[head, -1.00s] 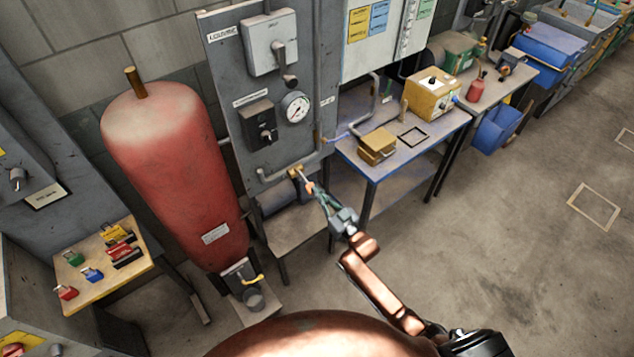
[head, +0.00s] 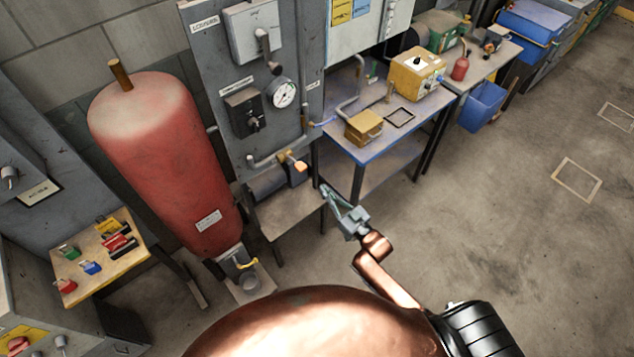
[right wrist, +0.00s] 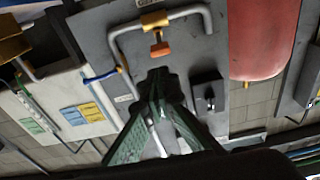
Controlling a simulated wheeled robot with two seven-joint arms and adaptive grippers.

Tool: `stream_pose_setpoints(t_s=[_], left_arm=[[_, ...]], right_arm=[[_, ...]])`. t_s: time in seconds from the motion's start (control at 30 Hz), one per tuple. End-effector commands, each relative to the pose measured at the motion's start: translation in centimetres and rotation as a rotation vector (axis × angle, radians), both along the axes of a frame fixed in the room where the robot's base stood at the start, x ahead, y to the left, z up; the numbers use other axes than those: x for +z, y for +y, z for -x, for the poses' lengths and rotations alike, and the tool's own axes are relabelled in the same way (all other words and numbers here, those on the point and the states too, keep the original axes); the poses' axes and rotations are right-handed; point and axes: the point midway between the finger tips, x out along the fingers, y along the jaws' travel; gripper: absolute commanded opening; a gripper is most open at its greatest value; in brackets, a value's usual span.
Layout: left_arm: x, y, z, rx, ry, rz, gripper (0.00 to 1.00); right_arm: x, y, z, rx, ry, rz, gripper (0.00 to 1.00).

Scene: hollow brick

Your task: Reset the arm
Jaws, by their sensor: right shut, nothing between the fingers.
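My right gripper (head: 325,190) is shut and empty in the head view, at the end of my copper-coloured arm. It is in front of the grey panel (head: 212,62), just below and right of a brass valve with an orange handle (head: 300,166) on the pipe, and apart from it. In the right wrist view, my right gripper's fingers (right wrist: 157,78) are together, and the valve's orange handle (right wrist: 160,49) is beyond their tips with a gap between. My left gripper is not in view.
A red tank (head: 155,160) stands left of the panel. A blue-edged workbench (head: 350,150) with yellow boxes stands to the right. A small table (head: 75,290) with several coloured padlocks is at the lower left. The floor at the right is open.

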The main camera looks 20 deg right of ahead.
Motion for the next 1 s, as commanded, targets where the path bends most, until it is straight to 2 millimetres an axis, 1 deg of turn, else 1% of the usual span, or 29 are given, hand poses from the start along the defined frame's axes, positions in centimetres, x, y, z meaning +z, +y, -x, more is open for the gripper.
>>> stream_pose_setpoints(t_s=[0.1, 0.2, 0.77, 0.87, 0.97, 1.0], left_arm=[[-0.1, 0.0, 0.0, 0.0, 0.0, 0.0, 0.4], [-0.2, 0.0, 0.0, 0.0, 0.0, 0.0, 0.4], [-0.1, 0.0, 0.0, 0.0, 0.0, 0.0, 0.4], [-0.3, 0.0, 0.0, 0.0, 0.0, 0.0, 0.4], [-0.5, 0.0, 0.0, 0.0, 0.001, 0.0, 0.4], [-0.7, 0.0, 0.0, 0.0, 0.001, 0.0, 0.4]], right_arm=[[-0.2, -0.3, 0.9, 0.0, 0.0, 0.0, 0.0], [-0.1, -0.4, 1.1, 0.0, -0.002, -0.001, 0.0], [-0.2, -0.5, 1.1, -0.001, 0.001, 0.0, 0.0], [-2.1, -0.9, 1.2, -0.014, 0.032, 0.011, 0.0], [-6.6, -2.1, 1.8, -0.044, 0.111, 0.038, 0.0], [-9.0, -2.7, 2.2, -0.06, 0.153, 0.052, 0.0]])
